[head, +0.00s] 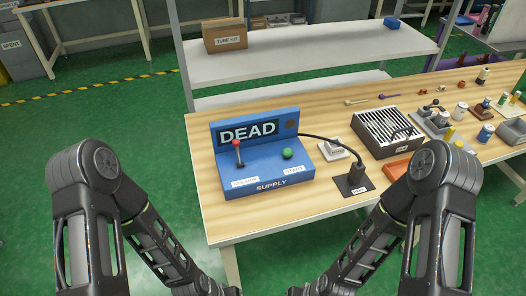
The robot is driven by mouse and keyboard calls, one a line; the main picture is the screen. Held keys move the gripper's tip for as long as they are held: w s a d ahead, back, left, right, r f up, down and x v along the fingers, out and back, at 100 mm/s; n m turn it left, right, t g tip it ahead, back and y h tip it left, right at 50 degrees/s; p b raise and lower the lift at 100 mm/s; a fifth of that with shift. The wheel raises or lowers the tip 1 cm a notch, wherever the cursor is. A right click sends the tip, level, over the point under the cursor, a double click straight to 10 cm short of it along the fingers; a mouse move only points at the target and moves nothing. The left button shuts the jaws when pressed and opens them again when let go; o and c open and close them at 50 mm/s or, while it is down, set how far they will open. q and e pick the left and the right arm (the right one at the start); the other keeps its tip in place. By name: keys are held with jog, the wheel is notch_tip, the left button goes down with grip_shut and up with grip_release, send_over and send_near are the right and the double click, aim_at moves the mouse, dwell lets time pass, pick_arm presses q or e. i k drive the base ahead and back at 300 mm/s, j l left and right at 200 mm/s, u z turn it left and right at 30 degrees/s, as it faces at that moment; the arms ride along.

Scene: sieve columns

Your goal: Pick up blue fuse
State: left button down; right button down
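I cannot single out a blue fuse for certain. A small white jar-like item with blue on it (486,132) stands among small parts at the right of the wooden table, too small to identify. A small blue block (392,23) lies on the white shelf at the back. The blue supply box (265,172) stands on the table with a DEAD display, a red-knobbed lever and a green button. Both my arms reach down past the bottom edge, so neither gripper shows.
The wooden table (225,220) is bare at its front left. A black cable runs from the supply box to a dark plate (354,182). A slatted dark box (387,133) and an orange tray (398,168) stand to the right. A carton (225,37) sits on the shelf.

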aim_at(485, 102)
jog(key=i+l+z, duration=0.15)
jog(key=l, duration=0.3)
jog(key=l+z, duration=0.15)
jog(key=l, duration=0.25)
jog(key=i+l+z, duration=0.15)
jog(key=l, duration=0.25)
jog(key=i+l+z, duration=0.15)
jog(key=l, duration=0.25)
jog(key=i+l+z, duration=0.35)
jog(key=i+l, duration=0.15)
jog(key=l, duration=0.2)
jog(key=i+l+z, duration=0.15)
jog(key=l, duration=0.25)
jog(key=i+l+z, duration=0.15)
jog(key=l, duration=0.25)
jog(key=i+l+z, duration=0.25)
jog(key=i+l, duration=0.2)
jog(key=l, duration=0.2)
